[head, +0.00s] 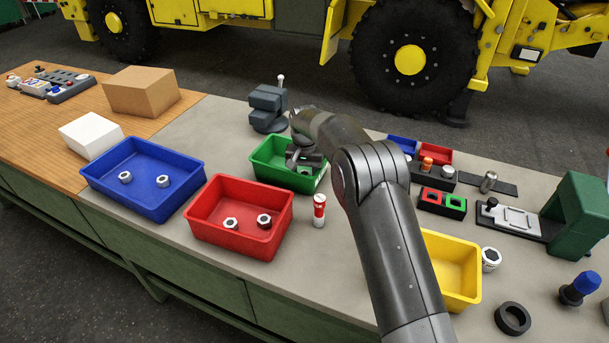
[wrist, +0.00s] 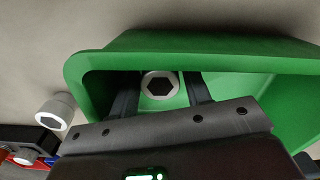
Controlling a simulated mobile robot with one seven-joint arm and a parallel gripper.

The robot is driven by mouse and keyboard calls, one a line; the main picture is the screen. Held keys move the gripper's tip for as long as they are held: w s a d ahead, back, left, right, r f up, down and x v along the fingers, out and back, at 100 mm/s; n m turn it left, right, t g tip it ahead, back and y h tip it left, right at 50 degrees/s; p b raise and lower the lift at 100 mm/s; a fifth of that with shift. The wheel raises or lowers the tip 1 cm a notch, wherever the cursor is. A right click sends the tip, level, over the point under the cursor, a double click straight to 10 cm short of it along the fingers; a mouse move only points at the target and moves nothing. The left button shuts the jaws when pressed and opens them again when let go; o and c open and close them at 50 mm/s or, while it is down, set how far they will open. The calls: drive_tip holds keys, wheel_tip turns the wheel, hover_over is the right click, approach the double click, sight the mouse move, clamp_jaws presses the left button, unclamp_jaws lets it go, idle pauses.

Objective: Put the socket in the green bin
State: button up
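The green bin (head: 258,165) stands in the middle of the bench, and its wall (wrist: 250,62) fills much of the wrist view. My gripper (head: 305,160) is low over this bin and partly inside it. In the wrist view its two dark fingers (wrist: 162,88) are spread apart. A round silver piece with a dark hexagonal hole, which looks like the socket (wrist: 147,78), shows between the fingers, inside the bin's outline. Gaps show on both sides of it. I cannot tell whether it rests on the bin floor. In the head view my gripper and arm hide most of it.
The red bin (head: 210,208) and blue bin (head: 107,168) hold nuts. A red-and-white cylinder (head: 319,211) stands close to the green bin. The yellow bin (head: 452,256) is at right, partly behind my arm. Another silver cylinder (wrist: 57,110) stands outside the green bin.

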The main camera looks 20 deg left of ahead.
wheel_tip(320, 180, up, 12)
drive_tip(key=shift+r, duration=0.15)
idle(0.4)
